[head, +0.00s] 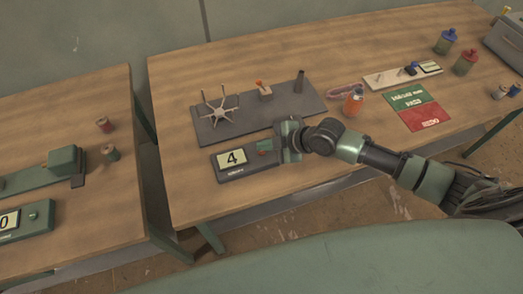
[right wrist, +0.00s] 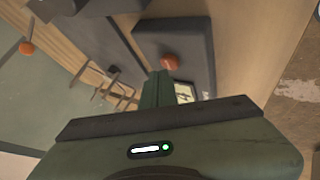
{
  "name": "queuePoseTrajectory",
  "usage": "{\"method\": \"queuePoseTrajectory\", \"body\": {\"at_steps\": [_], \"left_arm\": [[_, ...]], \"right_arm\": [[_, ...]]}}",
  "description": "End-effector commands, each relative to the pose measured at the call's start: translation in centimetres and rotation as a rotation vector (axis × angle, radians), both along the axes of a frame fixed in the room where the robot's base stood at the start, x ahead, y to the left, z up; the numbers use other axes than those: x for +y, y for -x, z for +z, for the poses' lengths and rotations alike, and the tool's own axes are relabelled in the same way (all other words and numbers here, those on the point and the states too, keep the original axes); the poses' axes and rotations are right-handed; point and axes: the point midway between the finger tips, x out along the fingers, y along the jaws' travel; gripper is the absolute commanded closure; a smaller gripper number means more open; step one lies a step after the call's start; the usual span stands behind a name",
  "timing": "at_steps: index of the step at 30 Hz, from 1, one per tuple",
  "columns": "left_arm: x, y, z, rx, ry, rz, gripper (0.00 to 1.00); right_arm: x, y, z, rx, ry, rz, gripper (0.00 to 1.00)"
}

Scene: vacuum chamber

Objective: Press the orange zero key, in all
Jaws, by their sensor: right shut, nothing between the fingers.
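The dark counter box (head: 222,172) sits at the front of the middle table, and its display (head: 233,158) reads 4. In the right wrist view the orange zero key (right wrist: 170,61) is a round button on the dark box (right wrist: 194,40), beside the partly hidden display (right wrist: 184,93). My right gripper (head: 270,145) is over the right end of the box. Its shut, empty green fingers (right wrist: 158,82) end close by the orange key in the right wrist view. I cannot tell whether they touch it. My left gripper is not in view.
Behind the box lies a dark plate (head: 255,113) with a spoked wheel (head: 219,108), a small lever block (head: 264,91) and a post (head: 299,81). Another table (head: 100,215) stands left across a gap.

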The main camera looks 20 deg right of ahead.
Motion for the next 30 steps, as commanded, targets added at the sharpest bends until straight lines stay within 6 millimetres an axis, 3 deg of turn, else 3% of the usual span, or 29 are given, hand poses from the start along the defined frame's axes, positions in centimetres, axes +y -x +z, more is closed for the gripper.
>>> {"method": "queuePoseTrajectory", "body": {"at_steps": [30], "left_arm": [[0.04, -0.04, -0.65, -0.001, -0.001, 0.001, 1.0]], "right_arm": [[-0.03, -0.02, -0.85, -0.001, 0.0, -0.001, 1.0]]}}
